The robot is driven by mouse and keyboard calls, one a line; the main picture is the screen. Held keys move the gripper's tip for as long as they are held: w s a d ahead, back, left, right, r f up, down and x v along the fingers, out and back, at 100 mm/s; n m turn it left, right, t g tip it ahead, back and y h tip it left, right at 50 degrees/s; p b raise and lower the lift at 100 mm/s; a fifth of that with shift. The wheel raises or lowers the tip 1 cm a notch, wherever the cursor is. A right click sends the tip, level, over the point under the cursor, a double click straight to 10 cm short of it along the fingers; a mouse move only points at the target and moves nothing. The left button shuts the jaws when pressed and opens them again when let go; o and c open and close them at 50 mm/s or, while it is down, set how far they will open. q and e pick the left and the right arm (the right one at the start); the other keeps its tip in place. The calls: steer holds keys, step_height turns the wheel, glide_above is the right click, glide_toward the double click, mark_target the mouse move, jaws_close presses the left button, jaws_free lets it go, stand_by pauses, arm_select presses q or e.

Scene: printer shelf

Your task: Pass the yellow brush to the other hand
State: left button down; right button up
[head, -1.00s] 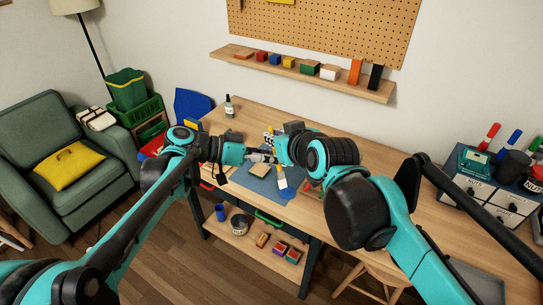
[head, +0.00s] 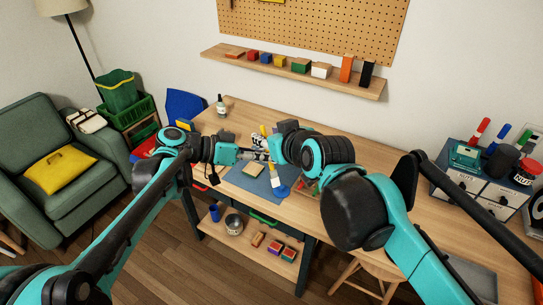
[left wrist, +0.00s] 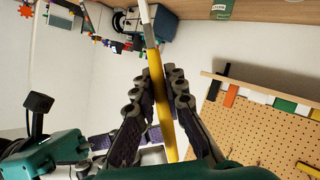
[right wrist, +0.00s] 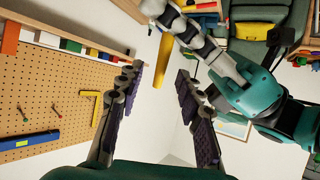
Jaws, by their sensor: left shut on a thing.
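The yellow brush is in my left gripper (left wrist: 155,85), which is shut on its yellow handle (left wrist: 158,110). In the left wrist view the pale ferrule end points up, away from the palm. In the head view the pale brush head (head: 275,180) hangs downward above the desk, and the yellow handle top (head: 263,130) rises above my left gripper (head: 257,155). My right gripper (head: 277,149) faces it from the right, very close. In the right wrist view my right gripper (right wrist: 158,78) is open and empty, with the yellow handle (right wrist: 161,60) showing between and beyond its fingertips.
Below is the wooden desk (head: 315,220) with a blue mat (head: 246,180) and a sponge-like block (head: 254,167). A bottle (head: 221,105) stands at the back left. A wall shelf (head: 300,72) with coloured blocks is behind. A drawer unit (head: 480,185) stands at the right.

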steer(key=v, duration=1.1)
steer(key=s+d+f+m+g+h, duration=0.1)
steer(key=s+d+f, duration=0.2)
steer(key=f, duration=0.5)
steer(key=s+d+f+m+g+h, duration=0.1)
steer(key=s+d+f+m+g, duration=0.1)
steer(key=f, duration=0.7)
steer(key=s+d+f+m+g+h, duration=0.1)
steer(key=s+d+f+h, duration=0.1)
steer(key=d+f, duration=0.4)
step_height(320, 180, down, 4)
steer(key=shift+s+r+g, duration=0.25)
steer(key=shift+s+g, duration=0.05)
steer(key=shift+s, duration=0.6)
